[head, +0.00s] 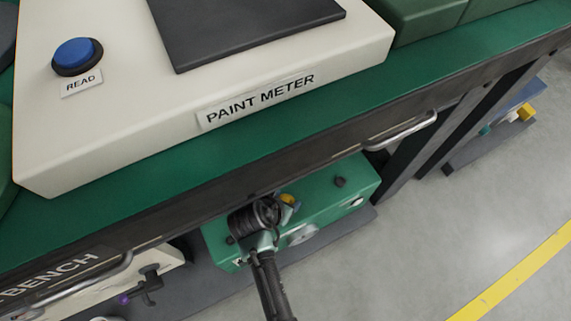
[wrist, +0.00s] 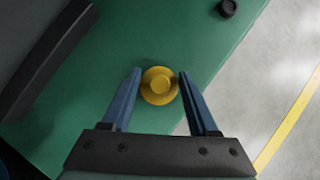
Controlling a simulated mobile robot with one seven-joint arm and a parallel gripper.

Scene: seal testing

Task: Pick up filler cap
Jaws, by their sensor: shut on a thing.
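The filler cap (wrist: 160,86) is a round yellow cap with a raised knob, seen from above in the wrist view. My gripper (wrist: 158,84) has its two blue fingers on either side of the cap and is shut on it. In the head view a bit of the yellow cap (head: 288,199) shows beside my gripper's dark wrist, over the green unit (head: 325,207) under the bench. My gripper's fingers are hidden there. I cannot tell whether the cap still touches the green top.
The bench's dark front edge (head: 190,197) and a metal handle (head: 403,131) overhang the green unit. A paint meter (head: 130,135) with a blue READ button stands on the bench. A black knob (head: 340,182) is on the unit. Grey floor to the right is clear.

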